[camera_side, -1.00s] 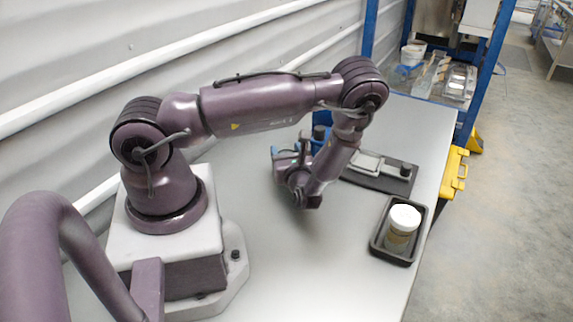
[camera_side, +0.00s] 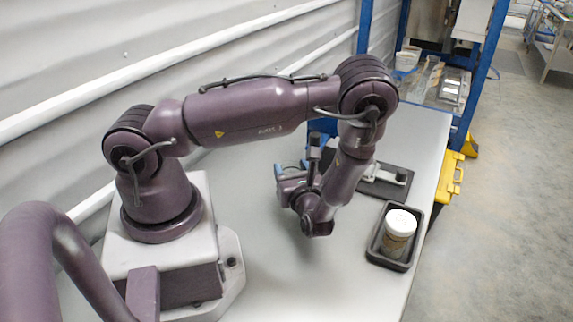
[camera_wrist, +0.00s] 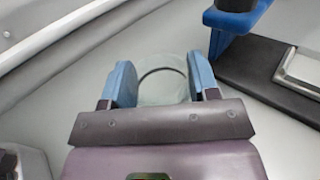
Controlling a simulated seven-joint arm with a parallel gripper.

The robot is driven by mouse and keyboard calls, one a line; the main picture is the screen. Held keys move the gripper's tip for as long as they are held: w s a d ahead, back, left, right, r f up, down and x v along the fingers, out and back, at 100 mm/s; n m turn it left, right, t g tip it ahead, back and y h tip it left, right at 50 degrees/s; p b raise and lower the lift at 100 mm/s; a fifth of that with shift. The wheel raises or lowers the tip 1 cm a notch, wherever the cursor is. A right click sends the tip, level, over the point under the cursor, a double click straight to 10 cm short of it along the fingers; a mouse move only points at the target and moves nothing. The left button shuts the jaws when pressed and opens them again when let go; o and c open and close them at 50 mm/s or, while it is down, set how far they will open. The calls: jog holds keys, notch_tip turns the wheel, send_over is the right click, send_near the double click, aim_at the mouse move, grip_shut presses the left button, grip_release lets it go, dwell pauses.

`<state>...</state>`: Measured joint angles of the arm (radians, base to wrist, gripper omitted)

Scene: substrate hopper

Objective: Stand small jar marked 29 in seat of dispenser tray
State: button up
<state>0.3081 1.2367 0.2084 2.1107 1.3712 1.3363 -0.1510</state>
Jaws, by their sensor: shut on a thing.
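My gripper (camera_wrist: 161,88) has its two blue fingers closed on a pale grey-green round thing (camera_wrist: 163,86), seen from above; I take it to be the small jar. No number is readable on it. In the side view my gripper (camera_side: 282,172) is over the table, left of the black base, and the jar there is mostly hidden. The black base (camera_side: 398,189), which looks like the dispenser tray, carries a metal plate; it shows at the right of the wrist view (camera_wrist: 245,68). Its seat is not clearly visible.
A black tray (camera_side: 376,257) at the table's right edge holds a white-lidded jar (camera_side: 399,232). The grey table's middle (camera_side: 270,270) is clear. A corrugated wall runs behind.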

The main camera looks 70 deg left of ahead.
notch_tip(320, 180, up, 20)
jog(key=w+d+m+t+h, duration=0.5)
jog(key=w+m+t, duration=0.4)
jog(key=w+t, duration=0.35)
notch_tip(320, 180, down, 19)
jog(key=x, duration=0.8)
jog(key=shift+a+r, duration=0.25)
jog(key=shift+a, duration=0.05)
jog(key=x, duration=0.4)
jog(key=shift+w+a+f, duration=0.25)
jog(key=shift+f, duration=0.3)
jog(key=shift+d+f, duration=0.1)
